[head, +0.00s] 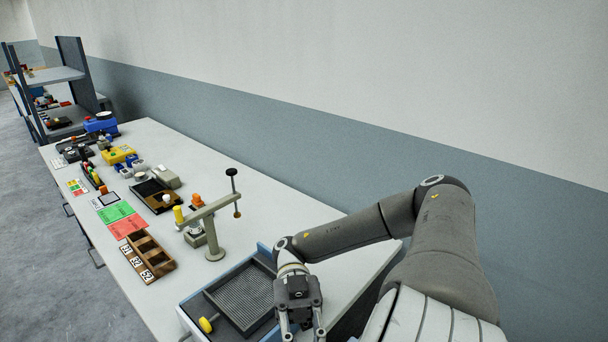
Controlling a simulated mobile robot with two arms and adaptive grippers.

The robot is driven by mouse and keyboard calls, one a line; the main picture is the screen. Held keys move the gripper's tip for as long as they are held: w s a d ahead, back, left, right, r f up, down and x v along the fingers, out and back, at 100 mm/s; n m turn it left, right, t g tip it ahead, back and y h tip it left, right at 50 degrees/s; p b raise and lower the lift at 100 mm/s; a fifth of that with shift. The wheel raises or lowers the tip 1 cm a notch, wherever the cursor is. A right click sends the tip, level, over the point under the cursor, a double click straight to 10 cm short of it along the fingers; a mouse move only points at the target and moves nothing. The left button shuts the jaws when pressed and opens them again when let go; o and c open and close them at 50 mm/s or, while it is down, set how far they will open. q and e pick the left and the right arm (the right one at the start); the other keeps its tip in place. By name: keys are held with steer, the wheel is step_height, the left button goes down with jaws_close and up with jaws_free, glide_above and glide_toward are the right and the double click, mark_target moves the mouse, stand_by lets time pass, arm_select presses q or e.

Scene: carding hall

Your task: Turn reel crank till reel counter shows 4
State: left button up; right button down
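No reel with a readable counter can be made out; the objects are small at this distance. A beige-grey post with a slanted arm (213,208) stands on the table, with a yellow grip (178,214) at its left end and a dark rod with a black knob (232,172) at its right end. I cannot tell whether it is the reel crank. My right gripper (302,334) points down at the bottom of the head view, over the right side of a blue-framed tray. Its fingers are apart with nothing visible between them; the tips are near the frame edge. My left gripper is out of view.
The blue-framed tray (190,312) holds a dark mesh pan (240,297) and a yellow knob (207,323). A wooden compartment box (160,262) with number cards, green (113,212) and red (127,226) mats and several small devices line the table. The table strip along the wall is clear.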

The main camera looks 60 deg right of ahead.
steer(key=shift+s, duration=0.1)
stand_by(0.7)
steer(key=c, duration=1.3)
jaws_free()
steer(key=shift+d, duration=0.1)
steer(key=shift+o, duration=0.2)
steer(key=shift+w+d, duration=0.1)
steer(key=shift+w, duration=0.1)
steer(key=shift+v, duration=2.95)
steer(key=shift+w+d, duration=0.1)
steer(key=shift+w+d, duration=0.2)
steer(key=shift+d, duration=0.15)
